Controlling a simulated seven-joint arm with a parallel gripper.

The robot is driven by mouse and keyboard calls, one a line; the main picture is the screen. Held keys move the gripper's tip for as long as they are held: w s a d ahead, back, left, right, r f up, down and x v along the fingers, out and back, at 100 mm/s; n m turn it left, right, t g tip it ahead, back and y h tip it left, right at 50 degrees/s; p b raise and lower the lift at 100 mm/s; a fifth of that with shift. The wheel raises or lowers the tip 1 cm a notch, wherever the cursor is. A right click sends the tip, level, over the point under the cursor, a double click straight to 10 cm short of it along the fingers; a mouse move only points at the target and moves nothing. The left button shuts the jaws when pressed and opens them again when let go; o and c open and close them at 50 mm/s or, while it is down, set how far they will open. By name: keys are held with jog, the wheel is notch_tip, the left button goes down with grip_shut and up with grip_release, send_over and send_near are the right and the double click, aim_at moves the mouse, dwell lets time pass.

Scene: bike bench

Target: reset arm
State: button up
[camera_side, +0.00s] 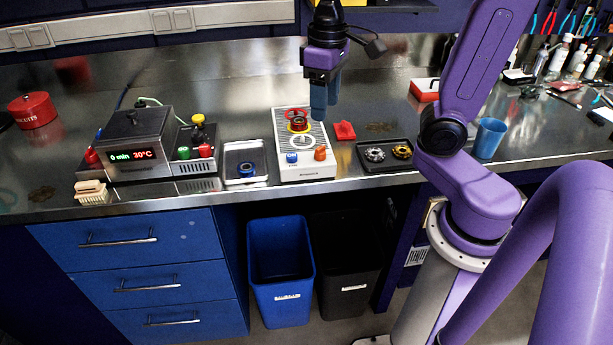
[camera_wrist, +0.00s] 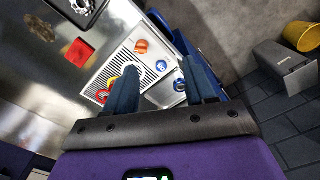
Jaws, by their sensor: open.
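My gripper (camera_side: 324,98) hangs above the white device with a grooved top (camera_side: 305,168), over its right rear part. The white device (camera_wrist: 119,62) carries a red and yellow round part (camera_side: 298,122), a white ring (camera_side: 301,141), a blue knob (camera_side: 291,157) and an orange knob (camera_side: 320,153). The fingers look clear of these parts.
A dark tray (camera_side: 385,164) with two ring-shaped parts and a red block (camera_side: 344,130) lie to the right. A small tray (camera_side: 246,177) with a blue ring and a grey box with a 30°C display (camera_side: 137,145) stand left. A blue cup (camera_side: 488,138) stands far right.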

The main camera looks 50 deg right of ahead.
jog(key=s+a+f+n, duration=0.2)
jog(key=s+n, duration=0.3)
jog(key=s, duration=0.3)
jog(key=s+a+f+n, duration=0.1)
jog(key=s+f+n, duration=0.4)
jog(key=s, duration=0.3)
jog(key=shift+a+f, duration=0.2)
jog(key=shift+a, duration=0.15)
jog(key=shift+w, duration=0.1)
dwell(0.6)
